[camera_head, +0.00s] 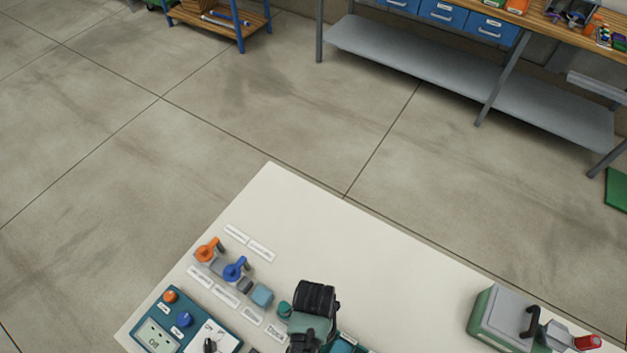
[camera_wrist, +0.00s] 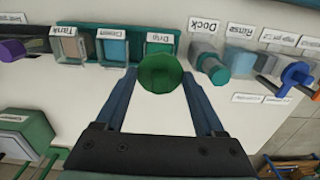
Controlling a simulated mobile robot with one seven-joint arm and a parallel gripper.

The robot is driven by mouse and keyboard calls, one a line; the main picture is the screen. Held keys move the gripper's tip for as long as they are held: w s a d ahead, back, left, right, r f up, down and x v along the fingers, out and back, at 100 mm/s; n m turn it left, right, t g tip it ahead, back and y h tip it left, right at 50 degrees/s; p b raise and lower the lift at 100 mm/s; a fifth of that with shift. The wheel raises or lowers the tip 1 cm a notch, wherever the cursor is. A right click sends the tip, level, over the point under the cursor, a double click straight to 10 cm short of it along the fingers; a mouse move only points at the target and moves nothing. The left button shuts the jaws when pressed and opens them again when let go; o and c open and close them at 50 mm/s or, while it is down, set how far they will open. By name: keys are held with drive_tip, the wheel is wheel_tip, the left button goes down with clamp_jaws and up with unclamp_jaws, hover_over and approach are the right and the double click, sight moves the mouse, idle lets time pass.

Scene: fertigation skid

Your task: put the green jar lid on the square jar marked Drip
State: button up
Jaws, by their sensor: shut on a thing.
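My gripper (camera_wrist: 160,76) is shut on the green lid (camera_wrist: 162,72), which sits between its two fingertips in the wrist view. Just beyond the lid is the square jar marked Drip (camera_wrist: 157,48), mostly hidden behind it. The jar's white Drip label (camera_wrist: 160,37) reads upside down. I cannot tell whether the lid touches the jar. In the head view my wrist (camera_head: 314,305) is over the pale bench and hides the lid.
Other square jars stand left of Drip in a teal rack, one light blue (camera_wrist: 112,50) and one pinkish (camera_wrist: 72,50). A blue valve (camera_head: 236,269) and a green-grey box (camera_head: 500,317) are on the bench.

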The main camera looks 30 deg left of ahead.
drive_tip(key=shift+s+d+f+b, duration=0.15)
drive_tip(key=shift+d+f+b, duration=0.05)
drive_tip(key=shift+f+b, duration=2.05)
drive_tip(key=shift+f, duration=0.35)
drive_tip(key=shift+a, duration=0.1)
drive_tip(key=o, duration=1.3)
drive_tip(key=shift+r, duration=0.15)
wheel_tip(320, 180, up, 7)
drive_tip(key=p, duration=0.7)
